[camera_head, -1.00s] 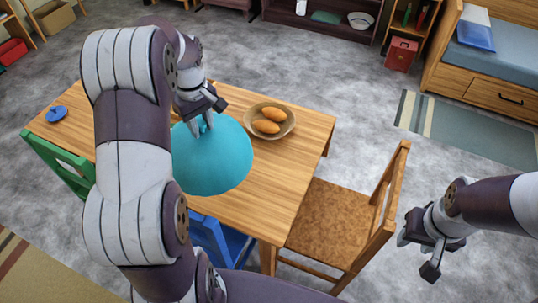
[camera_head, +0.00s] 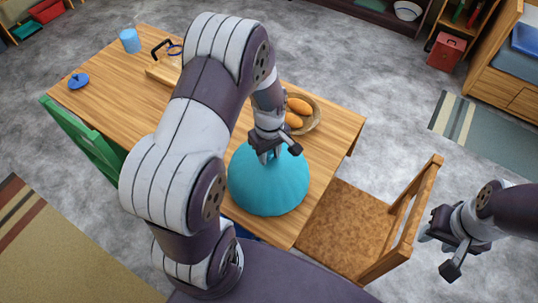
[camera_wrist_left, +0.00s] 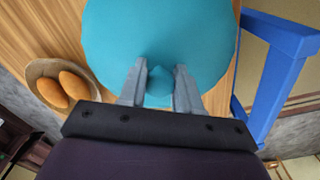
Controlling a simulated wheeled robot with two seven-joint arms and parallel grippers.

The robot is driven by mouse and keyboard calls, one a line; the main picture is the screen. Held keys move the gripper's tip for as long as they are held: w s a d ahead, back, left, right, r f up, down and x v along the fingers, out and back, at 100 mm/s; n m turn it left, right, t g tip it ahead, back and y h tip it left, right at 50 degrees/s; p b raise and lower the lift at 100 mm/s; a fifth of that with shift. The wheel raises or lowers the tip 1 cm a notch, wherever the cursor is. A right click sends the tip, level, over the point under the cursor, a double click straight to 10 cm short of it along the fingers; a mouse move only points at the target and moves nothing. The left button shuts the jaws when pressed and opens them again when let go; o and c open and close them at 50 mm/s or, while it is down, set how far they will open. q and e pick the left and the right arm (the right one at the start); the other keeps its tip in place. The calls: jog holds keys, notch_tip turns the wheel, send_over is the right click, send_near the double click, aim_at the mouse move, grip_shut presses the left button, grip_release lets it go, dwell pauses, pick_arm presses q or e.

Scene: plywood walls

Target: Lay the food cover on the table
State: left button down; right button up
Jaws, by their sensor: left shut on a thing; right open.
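The food cover (camera_head: 268,187) is a teal dome over the wooden table (camera_head: 330,130), near its front edge. My left gripper (camera_head: 272,155) is shut on the knob at the top of the cover. The left wrist view shows the two fingers (camera_wrist_left: 160,85) on either side of the knob, with the cover (camera_wrist_left: 160,30) filling the upper middle. I cannot tell whether the cover's rim touches the table. My right gripper (camera_head: 445,250) is open and empty, off the table to the right, past the wooden chair.
A bowl (camera_head: 315,122) with two orange-brown foods stands just behind the cover. A wooden chair (camera_head: 360,225) is at the table's right, a green chair (camera_head: 85,145) at the left. A blue chair (camera_wrist_left: 275,60) is close to the cover. A blue cup (camera_head: 130,40) stands at the back left.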

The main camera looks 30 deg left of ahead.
pick_arm(q)
notch_tip(320, 180, down, 2)
jog(key=shift+w+f, duration=0.1)
jog(key=shift+f, duration=0.1)
jog(key=c, duration=0.8)
grip_release()
jog(key=shift+f, duration=0.1)
jog(key=shift+m, duration=0.4)
jog(key=r, duration=1.2)
jog(key=shift+s+d+r, duration=0.2)
jog(key=shift+s+r, duration=0.05)
jog(key=shift+s, duration=0.05)
jog(key=s+d+m, duration=0.1)
jog(key=s+m, duration=0.1)
jog(key=m, duration=0.2)
jog(key=s+d+r+m+t, duration=0.1)
jog(key=s+d+m, duration=0.1)
jog(key=s+m, duration=0.1)
jog(key=s+d+r+m, duration=0.1)
jog(key=s+d+m, duration=0.1)
jog(key=s+m, duration=0.1)
jog(key=shift+s+m, duration=0.2)
jog(key=shift+m, duration=0.6)
